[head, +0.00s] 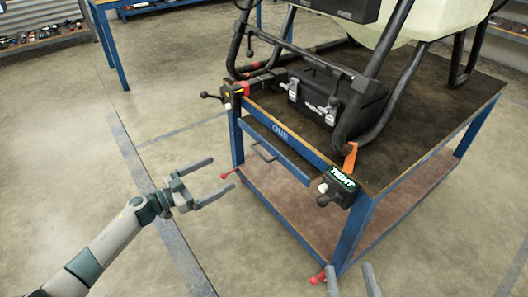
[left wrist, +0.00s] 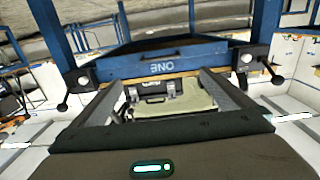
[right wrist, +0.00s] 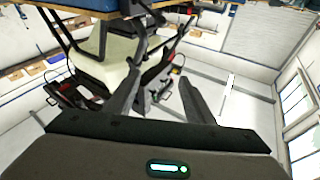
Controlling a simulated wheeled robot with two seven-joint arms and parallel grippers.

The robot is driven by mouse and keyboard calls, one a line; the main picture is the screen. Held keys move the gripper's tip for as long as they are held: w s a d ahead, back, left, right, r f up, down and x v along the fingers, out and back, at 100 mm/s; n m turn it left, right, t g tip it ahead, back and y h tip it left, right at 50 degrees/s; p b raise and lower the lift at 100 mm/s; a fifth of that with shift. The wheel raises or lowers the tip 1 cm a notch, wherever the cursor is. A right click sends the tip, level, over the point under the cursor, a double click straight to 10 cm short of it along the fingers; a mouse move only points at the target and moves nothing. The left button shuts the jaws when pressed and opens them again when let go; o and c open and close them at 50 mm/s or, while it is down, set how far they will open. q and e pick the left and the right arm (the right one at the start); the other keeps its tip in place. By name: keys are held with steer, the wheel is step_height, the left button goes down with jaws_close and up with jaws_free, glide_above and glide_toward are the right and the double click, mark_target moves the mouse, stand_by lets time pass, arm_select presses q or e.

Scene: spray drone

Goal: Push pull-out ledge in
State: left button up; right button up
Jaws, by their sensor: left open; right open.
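The pull-out ledge (head: 290,166) shows in the head view as a blue bar with a dark handle (head: 263,152), below the front edge of the blue-framed workbench marked "ONE". Its bar appears to stand out a little from the bench front, but how far is hard to tell. My left gripper (head: 224,174) is open and empty, left of the ledge and apart from it, fingers pointing toward the bench. The left wrist view shows the bench front with "ONE" upside down (left wrist: 160,67) beyond the open fingers. My right gripper (head: 350,272) is open and empty at the bottom edge, in front of the bench.
Black clamps (head: 338,190) with knobs sit at the bench's front corners. The bench top (head: 440,110) carries a black case (head: 325,95) and a drone's tubular frame (head: 385,60) with a pale tank. A lower shelf (head: 300,205) lies beneath. The floor left of the bench is clear.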

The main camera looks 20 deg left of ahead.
arm_select(q)
steer(key=shift+w, duration=0.1)
steer(key=b, duration=0.2)
glide_toward(259, 152)
steer(key=x, duration=0.2)
steer(key=shift+f+b+x, duration=0.1)
steer(key=shift+b+x, duration=0.25)
steer(key=shift+x, duration=1.65)
steer(key=shift+f+b+x, duration=0.15)
steer(key=shift+b+x, duration=0.15)
steer(key=shift+x, duration=1.75)
arm_select(e)
step_height(259, 152, up, 8)
steer(key=s+d+t+y, duration=0.1)
steer(key=s+d+t, duration=0.1)
steer(key=t, duration=0.3)
steer(key=shift+d+t, duration=0.2)
steer(key=shift+t, duration=0.2)
steer(key=shift+r, duration=0.1)
arm_select(q)
steer(key=shift+c, duration=0.6)
